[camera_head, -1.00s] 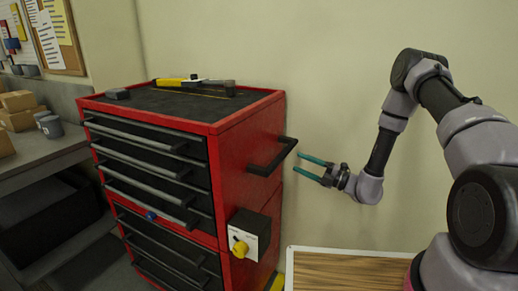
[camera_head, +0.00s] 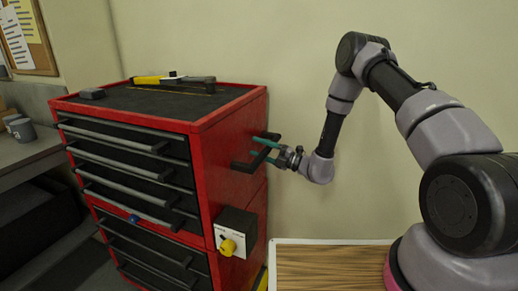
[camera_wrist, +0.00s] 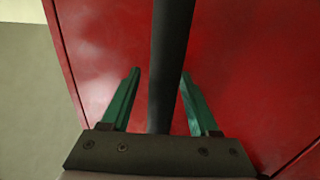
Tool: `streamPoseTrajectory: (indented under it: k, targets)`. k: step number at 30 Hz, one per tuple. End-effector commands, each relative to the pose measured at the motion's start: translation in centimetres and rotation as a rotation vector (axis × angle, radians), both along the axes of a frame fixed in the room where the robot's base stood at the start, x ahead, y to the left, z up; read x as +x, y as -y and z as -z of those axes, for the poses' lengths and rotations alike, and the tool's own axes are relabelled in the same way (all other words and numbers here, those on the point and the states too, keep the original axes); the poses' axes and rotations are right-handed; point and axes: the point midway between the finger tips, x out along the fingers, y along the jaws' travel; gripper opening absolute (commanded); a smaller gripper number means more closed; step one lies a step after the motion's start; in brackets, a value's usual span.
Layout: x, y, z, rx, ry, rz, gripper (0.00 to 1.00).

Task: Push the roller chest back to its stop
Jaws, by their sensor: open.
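The red roller chest (camera_head: 225,130) stands left of centre in the head view, with black drawers on its front and a black push handle (camera_head: 245,163) on its right side. In the wrist view the red side panel (camera_wrist: 255,70) fills most of the picture. My gripper (camera_head: 263,148) is at the handle, its teal fingers open. In the wrist view the dark handle bar (camera_wrist: 170,60) runs between the two fingers (camera_wrist: 155,105), with a gap on each side. I cannot tell whether the fingertips touch the panel.
A box with a yellow knob (camera_head: 229,246) sits low on the chest's side. Tools (camera_head: 175,82) and a dark block (camera_head: 92,93) lie on its top. A wood-topped surface (camera_head: 325,268) is at lower right. A grey bench (camera_head: 25,150) stands at left, and a wall is behind.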

Motion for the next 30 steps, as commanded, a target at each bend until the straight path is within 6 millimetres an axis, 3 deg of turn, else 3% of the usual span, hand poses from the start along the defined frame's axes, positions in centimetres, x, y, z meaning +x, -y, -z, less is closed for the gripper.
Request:
streamPoseTrajectory:
  k: [5,8,10,11,30]
  targets:
    - [0.0,0.0,0.01,0.0,0.0,0.0,0.61]
    - [-0.01,0.0,0.01,0.0,0.0,0.0,0.31]
    - [-0.01,0.0,0.01,0.0,0.0,0.0,0.04]
    - [-0.01,0.01,0.0,0.0,0.0,-0.001,0.0]
    - [0.04,0.02,-0.12,0.002,0.002,0.0,0.0]
